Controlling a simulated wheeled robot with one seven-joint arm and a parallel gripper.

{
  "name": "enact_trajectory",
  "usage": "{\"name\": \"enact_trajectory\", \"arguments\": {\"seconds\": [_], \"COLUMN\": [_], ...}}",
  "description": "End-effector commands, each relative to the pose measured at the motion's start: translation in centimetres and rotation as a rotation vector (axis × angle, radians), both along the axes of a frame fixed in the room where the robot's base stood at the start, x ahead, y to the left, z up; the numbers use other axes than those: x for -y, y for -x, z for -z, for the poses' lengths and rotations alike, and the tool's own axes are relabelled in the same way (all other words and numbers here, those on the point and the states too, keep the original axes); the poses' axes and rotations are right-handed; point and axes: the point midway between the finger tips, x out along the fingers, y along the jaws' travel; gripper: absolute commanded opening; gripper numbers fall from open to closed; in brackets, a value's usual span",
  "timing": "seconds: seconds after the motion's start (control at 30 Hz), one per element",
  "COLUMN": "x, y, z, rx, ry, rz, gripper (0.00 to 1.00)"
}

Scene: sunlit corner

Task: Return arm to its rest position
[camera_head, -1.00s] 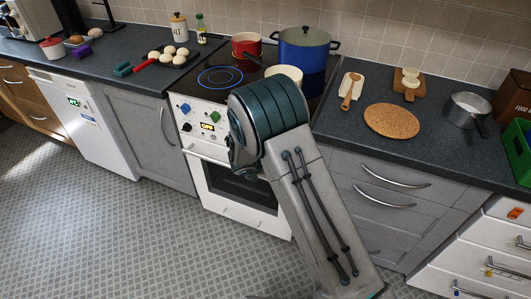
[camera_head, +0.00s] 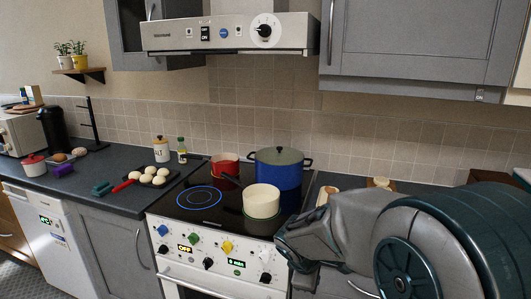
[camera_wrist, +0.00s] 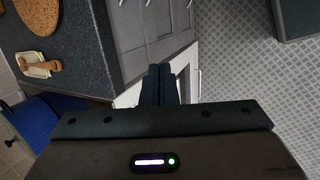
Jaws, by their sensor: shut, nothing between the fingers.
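My arm fills the lower right of the head view, folded up in front of the counter right of the stove. My gripper shows in the wrist view (camera_wrist: 158,84), with its two dark fingers together and nothing between them. The fingers point out over the grey drawer fronts and floor, apart from any object. In the head view the fingertips cannot be made out.
The stove (camera_head: 182,210) carries a red pot (camera_head: 225,165), a blue lidded pot (camera_head: 279,175) and a cream pot (camera_head: 261,202). A tray of eggs (camera_head: 172,178) is at left. The range hood (camera_head: 229,34) hangs above. The wrist view shows a round cork mat (camera_wrist: 36,14) and open floor (camera_wrist: 235,85).

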Motion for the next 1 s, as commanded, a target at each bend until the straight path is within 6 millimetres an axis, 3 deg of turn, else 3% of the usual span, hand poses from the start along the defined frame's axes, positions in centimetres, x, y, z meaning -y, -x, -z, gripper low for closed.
{"name": "enact_trajectory", "arguments": {"seconds": [0.2, 0.5, 0.7, 1.0], "x": [3.2, 3.7, 3.1, 3.0], "y": [7.2, 16.0, 18.6, 18.9], "z": [-3.6, -5.7, -5.9, -5.9], "rx": [0.055, 0.091, 0.089, 0.088], "ry": [-0.227, -0.518, -0.616, -0.630], "rz": [0.434, 0.930, 1.083, 1.104], "gripper": [0.00, 0.00, 0.00, 0.00]}}
